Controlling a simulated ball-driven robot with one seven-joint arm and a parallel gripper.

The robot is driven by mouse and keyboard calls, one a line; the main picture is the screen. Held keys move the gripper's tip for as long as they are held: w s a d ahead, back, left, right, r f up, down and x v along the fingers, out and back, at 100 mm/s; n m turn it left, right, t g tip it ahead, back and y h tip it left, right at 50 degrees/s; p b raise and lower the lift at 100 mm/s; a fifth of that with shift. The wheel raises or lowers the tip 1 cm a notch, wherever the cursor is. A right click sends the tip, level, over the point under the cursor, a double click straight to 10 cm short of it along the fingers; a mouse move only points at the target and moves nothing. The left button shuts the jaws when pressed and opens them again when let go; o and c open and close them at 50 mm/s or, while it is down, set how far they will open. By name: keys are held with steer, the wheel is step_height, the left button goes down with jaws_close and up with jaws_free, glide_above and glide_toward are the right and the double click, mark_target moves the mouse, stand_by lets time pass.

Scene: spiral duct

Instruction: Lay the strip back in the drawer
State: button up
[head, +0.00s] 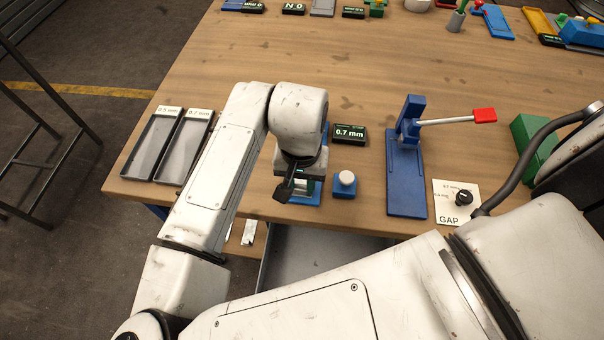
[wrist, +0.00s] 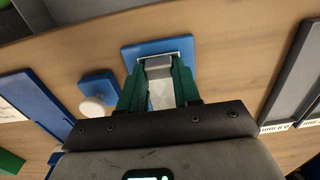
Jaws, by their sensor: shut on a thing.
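My gripper (head: 288,190) is low over the front of the wooden table, above a blue block. In the wrist view its green fingers (wrist: 159,80) are closed on a pale metallic strip (wrist: 162,96). A grey piece and a blue plate (wrist: 138,52) show at and beyond the fingertips. I cannot tell whether the strip touches them. In the head view the strip is hidden behind my gripper. The drawer (head: 300,262) is open below the table's front edge, with a bare grey floor where visible. My arm covers part of it.
Two grey trays (head: 153,147) stand at left. Two small pale strips (head: 249,232) lie below the front edge. A white-knobbed blue block (head: 344,185), a "0.7 mm" display (head: 349,134), a blue lever stand (head: 405,185) and a GAP card (head: 455,205) stand to the right.

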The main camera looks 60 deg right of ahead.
steer(key=shift+s+a+r, duration=0.1)
steer(key=shift+s+a, duration=0.1)
steer(key=shift+a, duration=0.3)
steer(key=shift+s+a, duration=0.2)
steer(key=shift+a, duration=0.25)
steer(key=shift+r, duration=0.1)
step_height(320, 180, up, 7)
steer(key=p, duration=0.6)
steer(key=shift+a, duration=0.1)
